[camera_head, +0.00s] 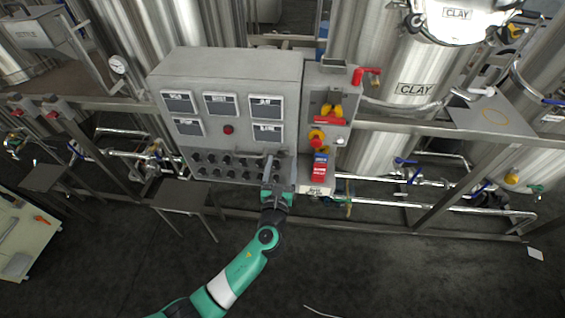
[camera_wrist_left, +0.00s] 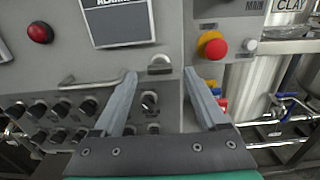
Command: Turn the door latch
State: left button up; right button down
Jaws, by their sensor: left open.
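My left gripper (camera_head: 279,164) is in front of the lower right part of the grey control cabinet (camera_head: 232,62). In the left wrist view the gripper (camera_wrist_left: 160,74) is open and empty, with its two fingers apart. A small pale round fitting (camera_wrist_left: 159,65) on the cabinet front shows between the fingertips, near the door's right edge. It looks like the latch, but I cannot tell for sure. A bent metal handle (camera_wrist_left: 88,82) is left of the left finger. Touch between fingers and cabinet cannot be told. The right gripper is not in view.
Black knobs (camera_wrist_left: 62,108) line the lower panel. A red button (camera_wrist_left: 39,32) and a framed display (camera_wrist_left: 118,22) are above. A red stop button on yellow (camera_wrist_left: 214,46) is to the right. Steel tanks (camera_head: 395,70) and pipes surround the cabinet; the floor in front has free room.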

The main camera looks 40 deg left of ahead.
pick_arm(q)
jog(key=shift+x, duration=0.95)
grip_shut()
